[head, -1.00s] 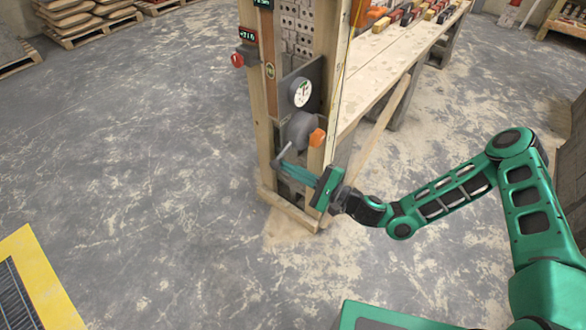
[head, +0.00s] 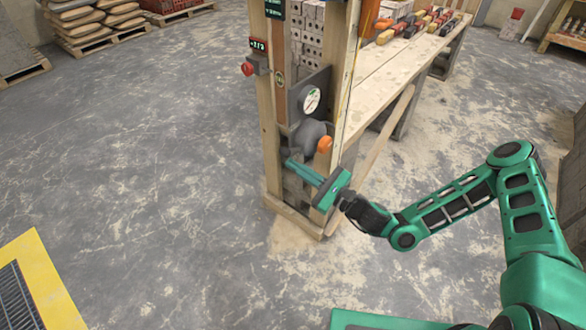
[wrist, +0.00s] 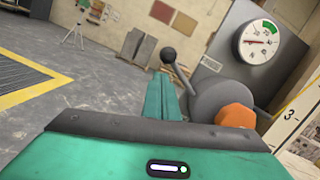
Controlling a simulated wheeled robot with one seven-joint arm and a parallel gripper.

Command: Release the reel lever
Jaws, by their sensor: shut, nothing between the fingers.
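The reel (head: 312,134) is a grey drum on the wooden post frame, with an orange knob (head: 324,145) at its front. The wrist view shows the reel (wrist: 212,100) and the orange knob (wrist: 236,115) right of my fingers. The reel lever (wrist: 182,76) is a thin dark arm with a black ball end, slanting up and left from the reel. My gripper (head: 289,163) is shut and empty, just below the lever. In the wrist view my gripper (wrist: 160,78) has its fingertips close to the lever; whether they touch it I cannot tell.
A round dial gauge (head: 312,100) sits on a grey plate above the reel. A red button box (head: 250,67) is on the left post. A long workbench (head: 385,85) extends behind the frame. The concrete floor to the left is clear up to a yellow-edged grate (head: 40,275).

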